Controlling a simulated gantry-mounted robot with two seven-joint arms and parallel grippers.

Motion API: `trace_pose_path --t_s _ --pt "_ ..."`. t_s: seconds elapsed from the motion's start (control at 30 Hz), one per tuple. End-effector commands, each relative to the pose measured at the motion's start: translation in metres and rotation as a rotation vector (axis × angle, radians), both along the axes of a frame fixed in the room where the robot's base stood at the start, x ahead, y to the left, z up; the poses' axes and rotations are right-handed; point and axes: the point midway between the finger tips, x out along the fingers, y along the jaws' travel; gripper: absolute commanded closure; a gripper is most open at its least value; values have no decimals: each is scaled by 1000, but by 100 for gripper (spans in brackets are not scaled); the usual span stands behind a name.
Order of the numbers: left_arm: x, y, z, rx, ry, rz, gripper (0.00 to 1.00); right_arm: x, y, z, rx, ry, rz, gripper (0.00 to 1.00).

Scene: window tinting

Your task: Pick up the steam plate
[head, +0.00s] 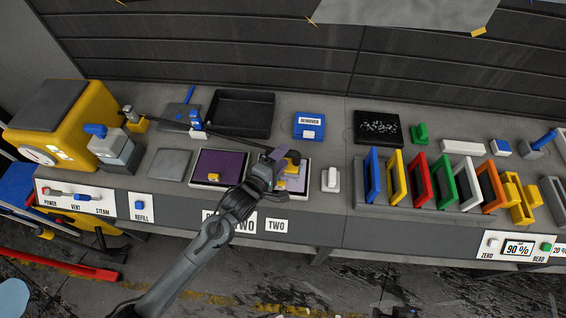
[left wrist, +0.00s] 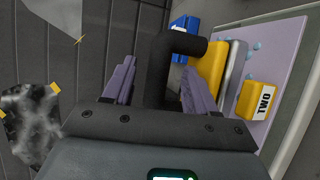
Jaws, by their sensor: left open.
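The steam plate, a yellow block (head: 293,157) with a grey sole, is over the right-hand lilac pane on the bench. In the left wrist view its yellow body (left wrist: 212,68) and black bent handle (left wrist: 168,80) show close up. My left gripper (head: 274,163) is at the steam plate, partly hiding it. Its purple fingers (left wrist: 157,72) are open, one on each side of the black handle. I cannot tell whether either finger touches it. The lilac pane (left wrist: 283,75) carries a yellow tab marked TWO (left wrist: 258,100). My right gripper is not clearly seen.
A dark purple pane (head: 217,167) lies left of the gripper, and a white switch (head: 331,178) stands right. A black hose (head: 235,136) runs from the yellow steamer (head: 65,120). Behind are a black tray (head: 240,112) and a blue remover box (head: 309,125). Coloured frames (head: 418,178) stand right.

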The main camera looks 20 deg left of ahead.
Motion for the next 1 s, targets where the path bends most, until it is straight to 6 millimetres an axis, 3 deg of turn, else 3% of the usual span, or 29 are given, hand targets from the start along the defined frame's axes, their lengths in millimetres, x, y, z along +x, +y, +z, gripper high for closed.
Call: trace_pose_path --t_s 0.3,0.67,1.0 --pt "37 -9 -5 1 -1 0 43 -1 -2 0 -8 3 4 57" --pt "43 -11 -6 1 0 0 45 -1 -1 0 -3 5 0 57" --pt "43 -11 -7 1 0 0 97 -1 1 0 3 5 -3 57"
